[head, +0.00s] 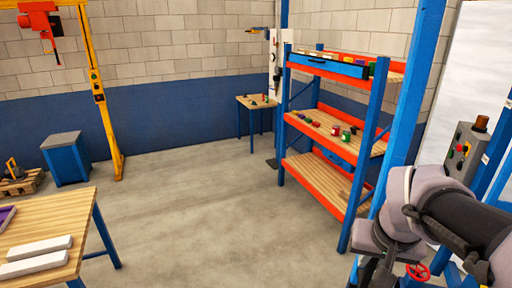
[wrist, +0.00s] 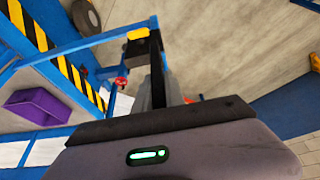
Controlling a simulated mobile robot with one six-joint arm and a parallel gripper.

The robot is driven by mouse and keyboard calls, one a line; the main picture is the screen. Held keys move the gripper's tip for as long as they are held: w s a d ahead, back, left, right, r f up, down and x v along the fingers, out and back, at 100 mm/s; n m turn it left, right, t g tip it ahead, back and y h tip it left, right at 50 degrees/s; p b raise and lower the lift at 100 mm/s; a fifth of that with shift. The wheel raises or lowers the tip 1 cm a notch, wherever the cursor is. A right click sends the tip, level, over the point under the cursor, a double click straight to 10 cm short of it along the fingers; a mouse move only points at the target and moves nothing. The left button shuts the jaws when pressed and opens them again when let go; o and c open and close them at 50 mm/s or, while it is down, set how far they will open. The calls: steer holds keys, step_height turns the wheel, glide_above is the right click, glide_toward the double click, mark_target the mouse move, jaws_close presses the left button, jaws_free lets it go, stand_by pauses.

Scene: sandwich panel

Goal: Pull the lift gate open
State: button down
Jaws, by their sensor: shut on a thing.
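The lift gate shows in the wrist view as a blue tubular frame (wrist: 85,44) with a short yellow grip (wrist: 138,33) near its end. My gripper (wrist: 147,45) is dark and reaches to the bar at this grip. It is shut on the gate there; its fingertips are partly hidden by the gripper's own body. In the head view my arm is at the right edge, and my gripper and its hold on the gate cannot be made out there.
Black and yellow striped edging (wrist: 70,75) and a purple bin (wrist: 38,105) lie left in the wrist view. In the head view, a blue and orange shelf (head: 325,122) stands beside my arm, with a control box (head: 466,150) at right. The middle floor (head: 200,200) is clear.

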steer(key=shift+w+r, duration=0.15)
steer(key=c, duration=1.8)
jaws_free()
steer(key=o, duration=0.4)
steer(key=p+v, duration=0.3)
steer(key=v, duration=1.4)
steer(key=shift+s, duration=0.35)
